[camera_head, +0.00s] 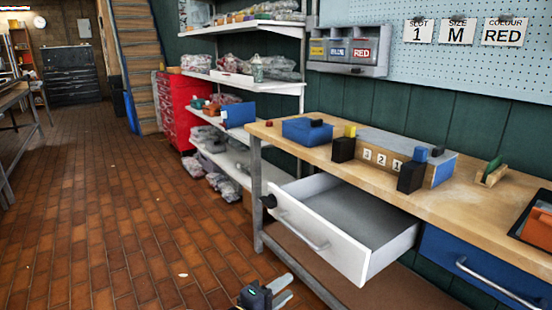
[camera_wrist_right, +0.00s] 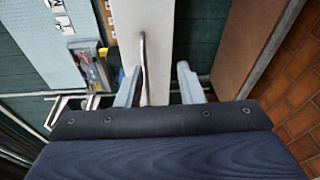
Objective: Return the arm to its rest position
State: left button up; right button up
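My right gripper (camera_head: 290,285) is at the bottom of the head view, low in front of the open white drawer (camera_head: 318,236). Its two fingers are spread with nothing between them. In the right wrist view the gripper (camera_wrist_right: 158,70) is open too, and the drawer's bar handle (camera_wrist_right: 147,60) shows ahead between the fingers. In the head view the handle (camera_head: 303,231) is clear of the gripper. The drawer is pulled out and its visible inside is empty. My left gripper is in neither view.
The wooden workbench (camera_head: 440,207) carries a blue box (camera_head: 307,132), numbered blocks and a dark-edged tray (camera_head: 520,222). A blue drawer (camera_head: 450,262) is shut at right. Shelves and a red cabinet (camera_head: 178,110) stand behind.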

jog(key=s+d+f+m+g+y, duration=0.2)
jog(key=s+d+m+g, duration=0.15)
jog(key=d+g, duration=0.6)
jog(key=s+d+m+g+y, duration=0.2)
jog(key=s+d+m+y, duration=0.3)
jog(key=s+d+y, duration=0.6)
jog(key=s+a+r+m+t+y, duration=0.1)
jog(key=s+r+m+t, duration=0.1)
jog(key=s, duration=0.4)
jog(key=s+r+m+t+y, duration=0.1)
jog(key=s+t, duration=0.2)
jog(key=s, duration=0.3)
notch_tip(320, 180, up, 24)
jog(key=p, duration=2.4)
jog(key=shift+w+a+r+y, duration=0.15)
jog(key=shift+y, duration=0.15)
